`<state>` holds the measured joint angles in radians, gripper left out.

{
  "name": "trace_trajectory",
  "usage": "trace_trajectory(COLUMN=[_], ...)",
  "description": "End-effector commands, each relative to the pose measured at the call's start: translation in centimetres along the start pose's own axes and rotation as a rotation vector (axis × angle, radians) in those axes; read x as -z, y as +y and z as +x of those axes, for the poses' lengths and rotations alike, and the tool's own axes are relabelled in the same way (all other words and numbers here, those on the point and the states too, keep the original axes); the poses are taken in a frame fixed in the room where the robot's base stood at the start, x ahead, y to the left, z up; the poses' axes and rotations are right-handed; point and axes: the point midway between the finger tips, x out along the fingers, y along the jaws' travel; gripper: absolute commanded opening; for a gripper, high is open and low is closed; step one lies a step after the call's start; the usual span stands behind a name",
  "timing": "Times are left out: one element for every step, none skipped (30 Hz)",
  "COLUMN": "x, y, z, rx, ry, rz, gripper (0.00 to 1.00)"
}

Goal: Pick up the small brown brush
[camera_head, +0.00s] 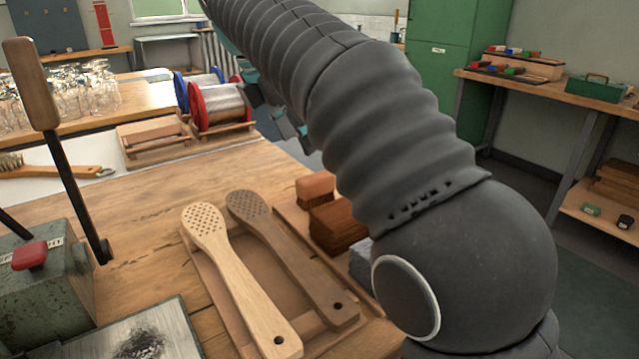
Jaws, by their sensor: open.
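A brush with pale bristles and a brown wooden handle (60,172) lies on a white surface at the far left; its bristle end is cut by the picture edge. A dark brown paddle-shaped brush body (285,250) with small holes in its head lies beside a pale one (235,275) on a wooden tray. Which one is the small brown brush I cannot tell for sure. My gripper (291,127) shows only as dark and teal parts behind my arm, beyond the tray and above the bench's far edge. It is open, with nothing seen in it.
Brown blocks (335,226) sit right of the paddles, near my arm. Red and blue wire spools (218,104) stand at the back. A green machine (55,290) with a tall wooden-handled lever (68,170) stands at left. Bare bench (145,222) lies between.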

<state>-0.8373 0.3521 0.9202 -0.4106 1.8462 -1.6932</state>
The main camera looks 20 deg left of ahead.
Motion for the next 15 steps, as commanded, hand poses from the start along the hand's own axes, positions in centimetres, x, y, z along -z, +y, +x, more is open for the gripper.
trace_trajectory(x=[0.1, 0.1, 0.2, 0.2, 0.3, 0.3, 0.3, 0.3, 0.2, 0.2, 0.2, 0.2, 0.2, 0.2, 0.2], y=[-0.1, -0.1, -0.1, -0.1, -0.1, 0.0, -0.1, -0.1, -0.1, -0.1, -0.1, -0.1, 0.0, -0.1, -0.1], z=[0.7, 1.1, 1.6, 2.1, 2.6, 3.3, 3.8, 4.3, 4.9, 5.4, 5.7, 6.2, 6.5, 6.7, 7.0], rx=[0.003, 0.002, 0.001, 0.001, 0.001, 0.000, 0.002, 0.001, 0.001, 0.000, 0.000, -0.001, -0.001, -0.001, -0.001], ry=[0.000, 0.000, 0.001, 0.001, 0.001, 0.001, 0.002, 0.002, 0.002, 0.002, 0.002, 0.002, 0.002, 0.002, 0.002], rz=[-0.001, -0.002, -0.003, -0.004, -0.004, -0.004, -0.004, -0.003, -0.002, -0.002, -0.001, -0.001, -0.001, 0.000, 0.000], gripper=[0.65, 0.65, 0.65, 0.65, 0.65, 0.65, 0.65, 0.65, 0.65, 0.65, 0.65, 0.65, 0.65, 0.65, 0.65])
